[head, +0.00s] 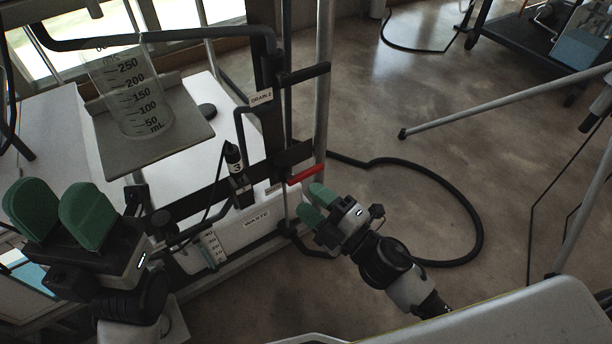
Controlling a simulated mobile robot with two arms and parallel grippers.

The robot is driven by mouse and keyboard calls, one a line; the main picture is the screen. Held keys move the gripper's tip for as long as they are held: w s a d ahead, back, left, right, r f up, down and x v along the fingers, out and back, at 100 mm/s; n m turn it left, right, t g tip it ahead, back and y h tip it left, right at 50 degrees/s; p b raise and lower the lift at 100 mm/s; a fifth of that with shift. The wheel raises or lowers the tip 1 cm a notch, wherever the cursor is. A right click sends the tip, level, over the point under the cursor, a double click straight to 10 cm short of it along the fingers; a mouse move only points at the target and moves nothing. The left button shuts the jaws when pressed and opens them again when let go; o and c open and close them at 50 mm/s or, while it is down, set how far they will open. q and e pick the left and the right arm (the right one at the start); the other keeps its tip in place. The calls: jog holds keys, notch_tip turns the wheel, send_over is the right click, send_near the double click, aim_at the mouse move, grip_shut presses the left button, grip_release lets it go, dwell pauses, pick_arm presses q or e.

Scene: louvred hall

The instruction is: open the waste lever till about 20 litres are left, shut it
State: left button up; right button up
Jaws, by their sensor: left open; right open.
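The waste lever (306,174) is a short red handle on the black pipework, lying roughly level and tilted up to the right. The white waste tank (257,236) below it bears the label WASTE. Its level gauge (211,247) shows at the tank's left front; the numbers are small and the level is hard to read. My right gripper (314,206), with green fingertips, is open just below the red lever and appears apart from it. My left gripper (58,212) is open and empty at the far left, away from the lever.
A clear measuring beaker (132,95) stands on a grey shelf (183,135) at the upper left. A tag reading DRAIN 2 (261,97) hangs on the black frame. A black hose (470,205) loops over the floor at right. A grey pole (500,105) slants across the upper right.

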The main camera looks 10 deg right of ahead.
aim_at(314, 173)
jog(key=w+d+f+n+h, duration=0.2)
jog(key=w+d+f+h, duration=0.2)
jog(key=d+f+h, duration=0.25)
jog(key=shift+t+y, duration=0.4)
jog(key=shift+y, duration=0.05)
jog(key=shift+f+x, duration=0.15)
jog(key=shift+x, duration=1.45)
jog(key=shift+f+x, duration=0.15)
jog(key=shift+x, duration=1.45)
jog(key=shift+f+x, duration=0.15)
jog(key=shift+x, duration=1.5)
jog(key=shift+d, duration=0.15)
jog(key=shift+c, duration=0.2)
grip_shut()
